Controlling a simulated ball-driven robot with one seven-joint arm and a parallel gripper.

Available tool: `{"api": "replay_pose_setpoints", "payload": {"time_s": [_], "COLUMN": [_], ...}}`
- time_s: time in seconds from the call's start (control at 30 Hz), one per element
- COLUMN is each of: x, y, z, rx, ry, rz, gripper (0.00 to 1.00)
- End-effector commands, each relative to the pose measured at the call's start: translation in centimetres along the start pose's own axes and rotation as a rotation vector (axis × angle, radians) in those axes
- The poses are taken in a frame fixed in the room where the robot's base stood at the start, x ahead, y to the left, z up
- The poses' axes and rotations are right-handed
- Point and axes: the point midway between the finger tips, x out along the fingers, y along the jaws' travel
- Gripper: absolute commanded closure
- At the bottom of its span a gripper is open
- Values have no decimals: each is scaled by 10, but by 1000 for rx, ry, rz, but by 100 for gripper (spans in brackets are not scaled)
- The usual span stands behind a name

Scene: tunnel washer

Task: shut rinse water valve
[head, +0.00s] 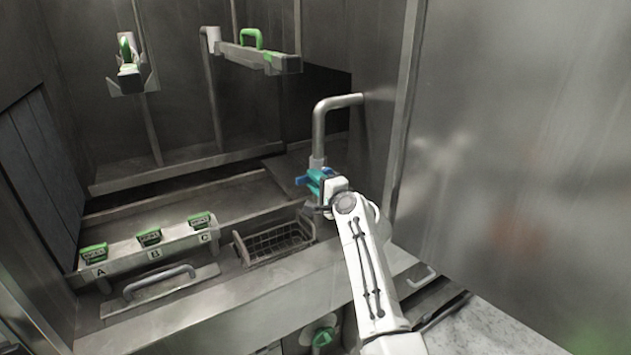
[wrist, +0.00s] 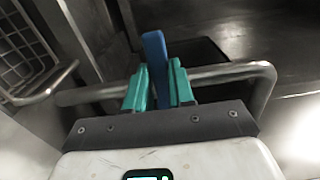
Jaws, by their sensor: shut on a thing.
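A blue lever handle (head: 301,180) sits at the foot of a bent metal pipe (head: 318,135) in the head view. My gripper (head: 319,178), with teal fingers, is at it. In the wrist view the blue lever (wrist: 154,52) stands between the teal fingers of my gripper (wrist: 157,88), which are shut on it. There the lever points away from me, crosswise to the pipe (wrist: 225,71). The lever's pivot and valve body are hidden behind my gripper.
A wire basket (head: 275,244) is left of my gripper. Green-handled parts labelled A (head: 94,253), B (head: 149,237) and C (head: 199,220) sit on a ledge further left. A bar handle (head: 160,281) lies below them. A metal wall (head: 510,150) stands close on the right.

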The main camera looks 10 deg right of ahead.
Motion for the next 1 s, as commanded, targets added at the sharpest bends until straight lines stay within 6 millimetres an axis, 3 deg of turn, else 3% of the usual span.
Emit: {"api": "replay_pose_setpoints", "payload": {"time_s": [0.3,0.33,0.57,1.0], "x": [0,-1,0,-10], "y": [0,0,0,0], "z": [-3,-3,-2,0], "rx": [9,9,6,3], "ry": [5,5,3,1], "rz": [-3,-3,-2,-3], "gripper": [100,74,52,51]}}
